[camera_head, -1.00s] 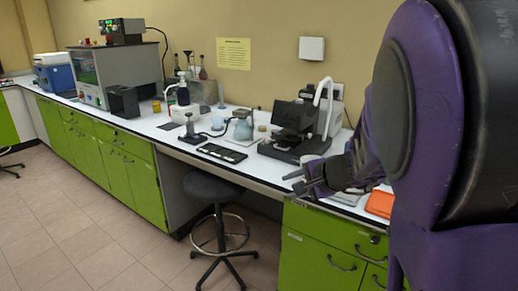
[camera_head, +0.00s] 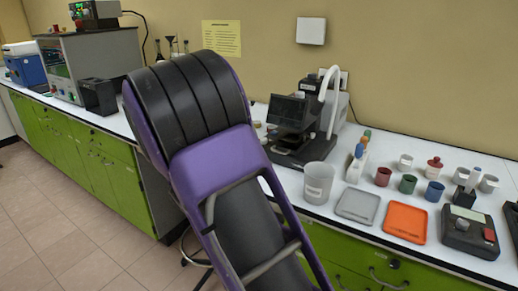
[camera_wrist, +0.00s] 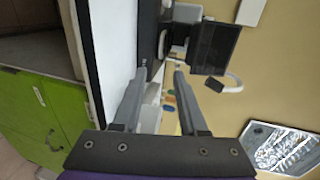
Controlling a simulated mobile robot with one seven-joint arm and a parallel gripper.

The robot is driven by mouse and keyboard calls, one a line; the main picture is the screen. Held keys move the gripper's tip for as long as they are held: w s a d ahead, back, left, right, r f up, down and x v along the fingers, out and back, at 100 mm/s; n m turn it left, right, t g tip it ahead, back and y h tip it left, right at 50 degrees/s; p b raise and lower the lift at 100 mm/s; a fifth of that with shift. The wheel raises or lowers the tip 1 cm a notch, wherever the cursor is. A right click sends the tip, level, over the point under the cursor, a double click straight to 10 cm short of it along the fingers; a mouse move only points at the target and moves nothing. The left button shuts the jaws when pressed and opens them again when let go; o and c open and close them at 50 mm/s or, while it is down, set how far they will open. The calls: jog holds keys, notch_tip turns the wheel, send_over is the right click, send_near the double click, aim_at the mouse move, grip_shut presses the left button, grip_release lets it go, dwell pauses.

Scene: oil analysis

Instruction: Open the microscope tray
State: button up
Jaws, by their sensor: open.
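The black microscope (camera_head: 297,122) with a dark screen and a curved white tube stands on the white counter against the wall. Its tray cannot be made out clearly in either view. In the wrist view the microscope (camera_wrist: 213,45) appears turned on its side, beyond my fingertips. My gripper (camera_wrist: 161,72) is open, with nothing between its two grey fingers. It points toward the microscope and stays apart from it. In the head view my arm hides the gripper and part of the counter left of the microscope.
A translucent beaker (camera_head: 318,182) stands in front of the microscope. A grey tray (camera_head: 357,205), an orange tray (camera_head: 405,222), several small coloured cups and a dark scale (camera_head: 470,232) fill the counter to the right. Green cabinets (camera_head: 90,165) run below.

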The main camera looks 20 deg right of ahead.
aim_at(278, 152)
jog(key=b+x, duration=0.1)
jog(key=x, duration=1.6)
jog(key=shift+w+d, duration=0.15)
jog(key=shift+r, duration=0.1)
jog(key=shift+c, duration=0.2)
grip_shut()
dwell(0.5)
